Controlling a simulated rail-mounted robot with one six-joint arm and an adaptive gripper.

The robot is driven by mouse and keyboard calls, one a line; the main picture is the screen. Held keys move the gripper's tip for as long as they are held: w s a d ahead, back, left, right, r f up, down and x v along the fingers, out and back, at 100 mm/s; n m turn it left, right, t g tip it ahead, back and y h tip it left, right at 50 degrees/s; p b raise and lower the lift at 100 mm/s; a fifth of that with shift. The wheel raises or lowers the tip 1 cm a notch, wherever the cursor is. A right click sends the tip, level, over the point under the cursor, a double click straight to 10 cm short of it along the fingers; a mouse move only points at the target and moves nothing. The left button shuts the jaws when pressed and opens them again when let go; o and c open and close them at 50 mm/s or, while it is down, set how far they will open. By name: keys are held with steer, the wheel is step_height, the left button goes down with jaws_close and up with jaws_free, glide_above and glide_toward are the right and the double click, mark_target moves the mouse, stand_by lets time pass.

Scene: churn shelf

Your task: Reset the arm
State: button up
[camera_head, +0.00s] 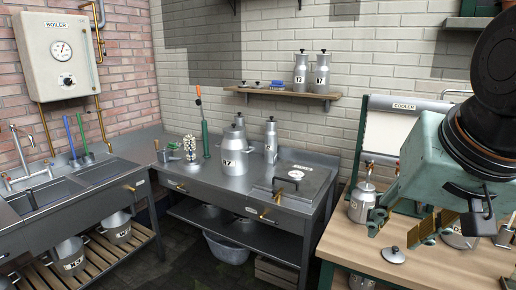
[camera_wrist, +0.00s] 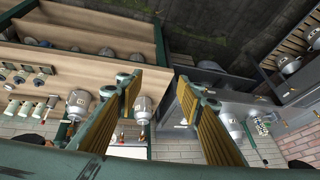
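My gripper (camera_head: 402,230) hangs from my arm at the right of the head view, above the wooden worktop. In the wrist view my gripper (camera_wrist: 160,88) shows two green fingers with yellow-gold pads, spread well apart. Nothing is between them, so it is open and empty. The wrist view looks tilted, with the shelves and benches appearing upside down.
The wooden worktop (camera_head: 450,262) below holds a metal can (camera_head: 362,203) and a lid (camera_head: 392,255). A steel bench (camera_head: 230,180) stands left, with a can labelled 7 (camera_head: 235,155). Two cans (camera_head: 311,72) stand on a wall shelf (camera_head: 285,94).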

steer(key=s+a+f+n+g, duration=0.1)
steer(key=s+n, duration=0.1)
steer(key=s, duration=0.5)
steer(key=s+a+f+n+g, duration=0.1)
steer(key=s+a+n, duration=0.1)
steer(key=s, duration=0.5)
steer(key=shift+a+y, duration=0.3)
